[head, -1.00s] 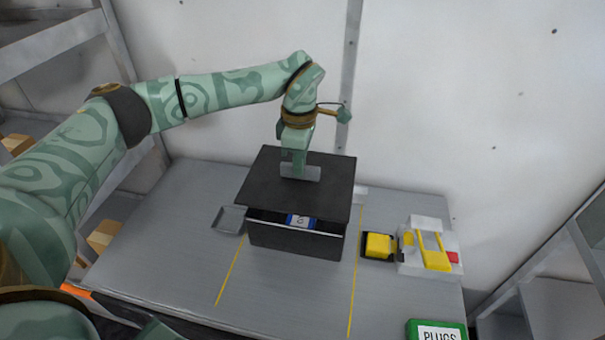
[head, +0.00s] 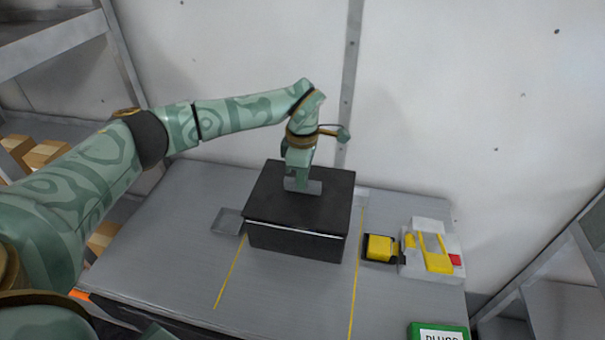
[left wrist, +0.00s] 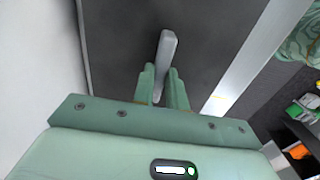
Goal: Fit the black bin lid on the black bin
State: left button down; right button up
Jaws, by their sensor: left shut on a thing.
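The black bin lid (head: 325,205) is a flat dark square with a grey handle bar on top; it also fills much of the left wrist view (left wrist: 205,50). It lies over the top of the black bin (head: 295,243), whose front wall shows below it. A thin pale line runs between lid and bin at the front; I cannot tell whether the lid is fully seated. My left gripper (head: 302,186) is shut on the lid's handle, which stands between its fingers in the left wrist view (left wrist: 163,88). The bin's inside is hidden. My right gripper is not in view.
A small grey tray (head: 229,222) sits left of the bin. A yellow block in a black holder (head: 379,248) and a white-and-yellow device (head: 430,250) stand to the right. A green box (head: 438,332) is at the front right. The grey table's front middle is clear.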

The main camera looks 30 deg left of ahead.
pick_arm(q)
jog(key=shift+f, duration=0.25)
jog(key=c, duration=1.4)
grip_release()
notch_tip(320, 180, up, 13)
jog(key=p, duration=0.1)
jog(key=shift+r, duration=0.15)
